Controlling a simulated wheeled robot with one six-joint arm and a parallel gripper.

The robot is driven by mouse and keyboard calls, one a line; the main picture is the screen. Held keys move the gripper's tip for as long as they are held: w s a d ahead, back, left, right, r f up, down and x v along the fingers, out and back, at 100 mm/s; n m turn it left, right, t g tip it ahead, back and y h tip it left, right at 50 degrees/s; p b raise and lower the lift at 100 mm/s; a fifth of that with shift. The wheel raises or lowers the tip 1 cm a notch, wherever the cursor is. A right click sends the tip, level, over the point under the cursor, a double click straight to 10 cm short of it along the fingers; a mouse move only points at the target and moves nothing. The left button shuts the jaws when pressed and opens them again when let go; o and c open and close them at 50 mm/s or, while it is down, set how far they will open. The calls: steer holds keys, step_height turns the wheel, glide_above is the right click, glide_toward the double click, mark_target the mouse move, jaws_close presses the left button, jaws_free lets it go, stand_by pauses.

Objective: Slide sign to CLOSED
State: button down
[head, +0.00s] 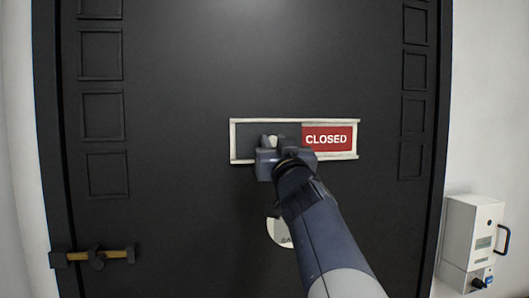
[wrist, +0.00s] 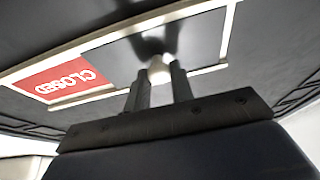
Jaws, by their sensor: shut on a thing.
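The sign is a long pale frame (head: 233,142) on the dark door, and it also shows in the wrist view (wrist: 231,30). Its right part shows the red CLOSED panel (head: 327,138), seen at the left in the wrist view (wrist: 62,79). A dark slider panel (wrist: 112,59) covers the part beside it. My gripper (head: 269,143) is at the left part of the frame. In the wrist view, its two fingers (wrist: 160,74) are shut on the slider's pale knob (wrist: 158,68). My gripper and arm hide part of the panel in the head view.
The dark door (head: 190,60) fills most of the head view. A brass-coloured latch (head: 115,254) is low at the left. A round pale sticker (head: 278,233) is partly hidden by my arm. A white box (head: 470,235) with a handle hangs on the right wall.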

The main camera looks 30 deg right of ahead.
steer(key=shift+w+a, duration=0.15)
steer(key=shift+a, duration=0.35)
steer(key=c, duration=1.2)
jaws_free()
steer(key=shift+a, duration=0.15)
steer(key=shift+c, duration=0.2)
steer(key=v, duration=1)
steer(key=shift+s+f, duration=0.15)
steer(key=shift+s, duration=0.2)
steer(key=shift+a, duration=0.15)
